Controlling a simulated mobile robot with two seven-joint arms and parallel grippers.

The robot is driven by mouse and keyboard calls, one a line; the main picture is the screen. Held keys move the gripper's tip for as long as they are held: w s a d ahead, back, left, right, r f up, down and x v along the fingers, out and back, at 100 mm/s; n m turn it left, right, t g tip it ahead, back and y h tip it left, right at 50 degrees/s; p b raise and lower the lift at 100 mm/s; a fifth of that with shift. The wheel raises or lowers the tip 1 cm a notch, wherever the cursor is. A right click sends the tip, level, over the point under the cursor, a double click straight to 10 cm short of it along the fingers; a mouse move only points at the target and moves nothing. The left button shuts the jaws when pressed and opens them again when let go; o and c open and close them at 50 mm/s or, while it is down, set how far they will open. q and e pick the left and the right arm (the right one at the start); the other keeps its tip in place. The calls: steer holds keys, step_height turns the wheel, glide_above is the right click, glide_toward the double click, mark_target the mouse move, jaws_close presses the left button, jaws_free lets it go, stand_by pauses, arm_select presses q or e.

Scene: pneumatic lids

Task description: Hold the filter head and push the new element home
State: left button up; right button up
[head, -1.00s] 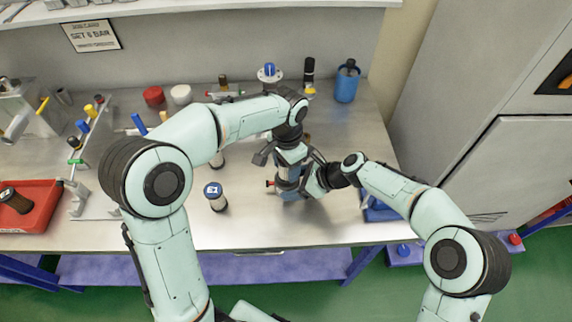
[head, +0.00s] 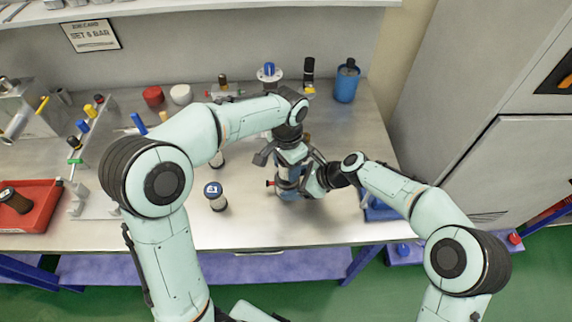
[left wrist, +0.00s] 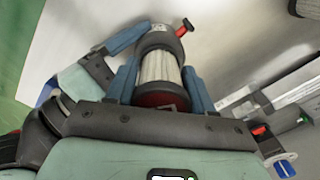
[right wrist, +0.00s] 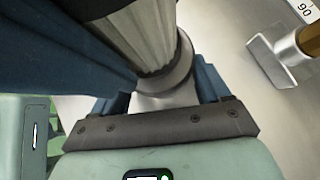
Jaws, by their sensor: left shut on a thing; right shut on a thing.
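The new element, a pale pleated cylinder (left wrist: 158,70) with a dark red end cap (left wrist: 160,98), stands between the blue fingers of my left gripper (left wrist: 160,82); the gripper is shut on it. The element also shows in the right wrist view (right wrist: 150,28). The filter head has a dark collar (left wrist: 160,43) and a red-handled side valve (left wrist: 184,27). Its metal body (right wrist: 165,96) is between the fingers of my right gripper (right wrist: 165,90), shut on it. Element and head are in line and meet at the collar. How deep the element sits cannot be told. In the head view my arms largely hide both.
A blue-capped cylinder (head: 214,196) stands just left of the grippers. A red tray (head: 38,222) lies at the far left. A blue cup (head: 347,82), a red cap (head: 153,96) and a white cap (head: 181,94) stand along the back. The bench front is mostly clear.

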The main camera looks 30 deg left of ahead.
arm_select(q)
steer(key=shift+d+f, duration=0.6)
steer(key=shift+d, duration=0.05)
arm_select(e)
steer(key=shift+s+a+r, duration=0.25)
steer(key=shift+s+a, duration=0.3)
steer(key=shift+s, duration=0.05)
arm_select(q)
steer(key=o, duration=1.1)
arm_select(e)
steer(key=shift+w+r, duration=0.1)
arm_select(q)
steer(key=shift+w+r, duration=0.15)
steer(key=shift+r, duration=0.55)
arm_select(e)
steer(key=shift+w, duration=0.15)
arm_select(q)
steer(key=shift+w+a+r, duration=0.1)
steer(key=shift+r, duration=1.75)
arm_select(e)
steer(key=shift+s+f, duration=0.2)
steer(key=shift+f, duration=0.05)
arm_select(q)
steer(key=shift+a+r, duration=0.2)
steer(key=shift+r, duration=0.85)
arm_select(e)
steer(key=shift+w+d+r, duration=0.15)
steer(key=shift+w, duration=0.15)
